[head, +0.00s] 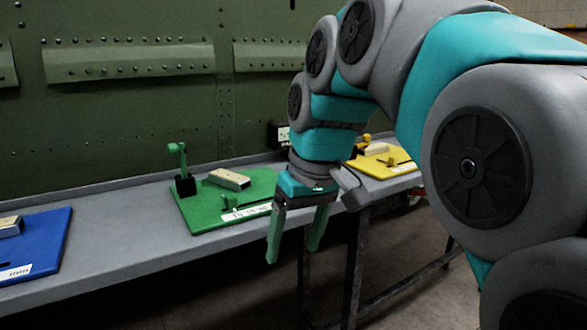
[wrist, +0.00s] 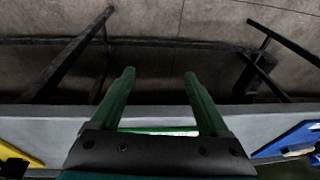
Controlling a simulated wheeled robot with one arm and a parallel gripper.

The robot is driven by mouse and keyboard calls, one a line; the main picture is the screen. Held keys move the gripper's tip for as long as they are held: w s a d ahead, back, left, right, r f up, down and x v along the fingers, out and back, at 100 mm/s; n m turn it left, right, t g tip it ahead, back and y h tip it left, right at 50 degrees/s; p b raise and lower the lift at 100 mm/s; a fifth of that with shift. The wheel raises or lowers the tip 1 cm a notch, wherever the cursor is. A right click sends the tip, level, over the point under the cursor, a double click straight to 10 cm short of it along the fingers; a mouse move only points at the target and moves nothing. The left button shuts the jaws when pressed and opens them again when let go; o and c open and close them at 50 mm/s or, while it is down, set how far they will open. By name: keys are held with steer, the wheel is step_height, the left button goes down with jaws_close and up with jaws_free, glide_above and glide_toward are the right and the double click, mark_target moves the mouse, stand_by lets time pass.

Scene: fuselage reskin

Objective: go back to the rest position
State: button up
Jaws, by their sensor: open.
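My gripper (head: 297,235) hangs from my arm in the head view, in front of the shelf's front edge, with its green fingers pointing down. The fingers are spread apart with nothing between them. In the wrist view my gripper (wrist: 160,82) also shows two separate fingers over the floor beyond the shelf edge. A green board (head: 205,211) lies on the shelf behind my gripper, and my arm covers part of its right side.
The grey shelf (head: 125,232) runs along a riveted green panel (head: 110,120). A blue board (head: 45,250) lies at left and a yellow board (head: 403,167) at right. A metal-topped block (head: 230,179) and a green-handled tool (head: 177,150) stand on the green board. Dark legs (head: 355,255) support the shelf.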

steer(key=s+d+f+m+g, duration=0.1)
steer(key=s+d+f+m, duration=0.1)
steer(key=s+d+f, duration=0.3)
steer(key=s+d+f+m+g+h, duration=0.1)
steer(key=s+d+f+m, duration=0.1)
steer(key=s+d+f, duration=0.3)
steer(key=s+d+f+m+g+h, duration=0.1)
steer(key=s+d+f, duration=0.3)
steer(key=s+f, duration=0.8)
steer(key=shift+d+f+m, duration=0.4)
steer(key=shift+f+m, duration=0.2)
steer(key=shift+f, duration=0.25)
